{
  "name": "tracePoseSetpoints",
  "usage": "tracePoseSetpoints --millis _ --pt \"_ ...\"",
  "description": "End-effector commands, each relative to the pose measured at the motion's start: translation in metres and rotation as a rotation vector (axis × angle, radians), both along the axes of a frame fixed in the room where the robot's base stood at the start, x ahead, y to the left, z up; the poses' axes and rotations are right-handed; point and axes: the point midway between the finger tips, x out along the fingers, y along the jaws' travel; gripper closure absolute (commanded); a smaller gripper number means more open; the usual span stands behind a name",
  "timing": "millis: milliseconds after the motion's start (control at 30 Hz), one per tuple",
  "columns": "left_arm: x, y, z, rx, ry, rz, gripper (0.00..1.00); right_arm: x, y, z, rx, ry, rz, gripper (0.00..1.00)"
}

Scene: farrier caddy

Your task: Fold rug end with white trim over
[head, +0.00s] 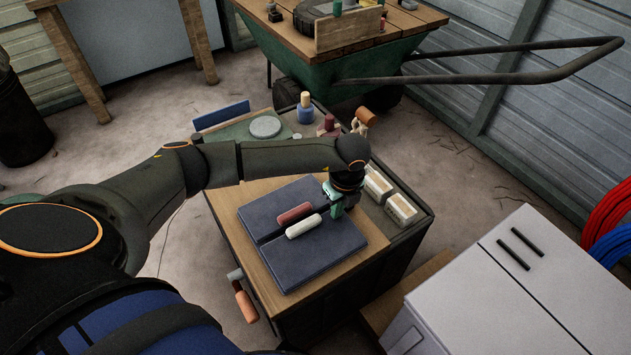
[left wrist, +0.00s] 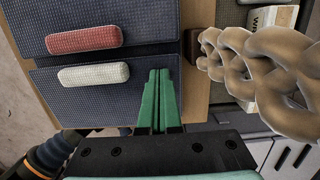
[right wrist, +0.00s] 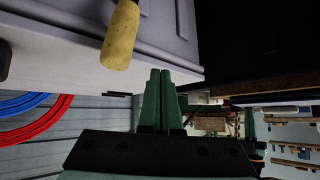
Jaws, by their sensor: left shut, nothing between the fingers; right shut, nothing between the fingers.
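The dark blue rug (head: 320,252) lies on a wooden board on top of the caddy. It shows as two flat panels side by side with a narrow gap between them. A white padded trim (head: 303,226) and a red one (head: 294,213) lie along the facing edges, close together. Both trims also show in the left wrist view, white (left wrist: 94,76) and red (left wrist: 84,39). My left gripper (head: 337,208) is shut and empty at the rug's right side, beside the white-trim panel and apart from the trim. My right gripper (right wrist: 161,75) is shut and empty, away from the rug.
Two pale boxes (head: 400,208) stand right of the board. A tan braided rope (left wrist: 265,75) is close to my left fingers. Bottles (head: 305,108) and a round disc (head: 265,127) stand behind. A grey cabinet (head: 540,290) is at lower right. A green wheelbarrow (head: 350,70) stands beyond.

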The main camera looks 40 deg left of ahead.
Motion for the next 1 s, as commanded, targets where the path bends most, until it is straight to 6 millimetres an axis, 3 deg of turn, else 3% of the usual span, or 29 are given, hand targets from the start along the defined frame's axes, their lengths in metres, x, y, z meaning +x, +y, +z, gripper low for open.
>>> tracePoseSetpoints --millis 233,733,1000 --pt "-0.001 -0.002 0.005 0.000 0.000 -0.001 1.00 0.001 0.001 0.006 0.005 -0.002 -0.003 1.00" --pt "-0.009 -0.022 0.039 -0.001 0.001 -0.002 1.00 0.002 0.002 0.045 0.007 -0.008 -0.002 1.00" --pt "-0.011 -0.025 0.041 0.000 0.001 -0.001 1.00 0.002 0.002 0.047 0.006 -0.010 -0.001 1.00"
